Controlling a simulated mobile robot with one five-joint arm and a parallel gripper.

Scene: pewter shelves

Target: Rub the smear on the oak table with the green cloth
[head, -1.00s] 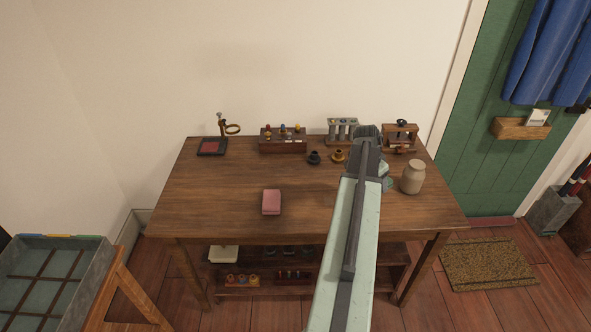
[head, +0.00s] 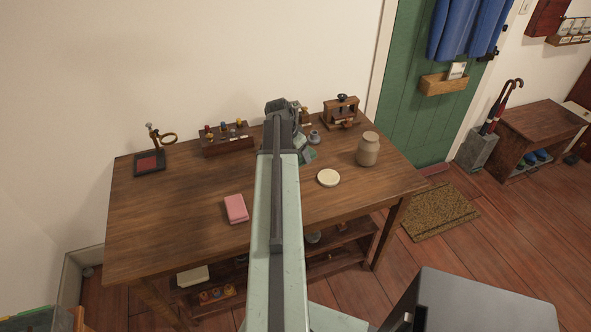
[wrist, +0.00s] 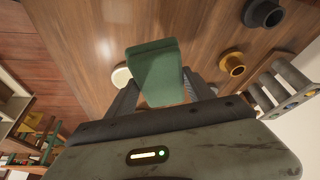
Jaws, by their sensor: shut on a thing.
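The green cloth (wrist: 155,68) is between the two fingers of my gripper (wrist: 160,90) in the wrist view, over the oak table (wrist: 200,25). I cannot tell whether the cloth touches the wood. The oak table (head: 170,205) spans the middle of the head view, where my arm reaches over it and hides the fingertips. A pale spot (wrist: 105,47) on the wood shows in the wrist view; I cannot tell whether it is the smear or a reflection. No clear smear shows on the table in the head view.
A cream disc (head: 328,177), a jar (head: 368,150) and a pink block (head: 236,209) are on the table. A rack of stamps (head: 227,142) and a stand with a red pad (head: 149,163) are toward its back. The table's front left is clear.

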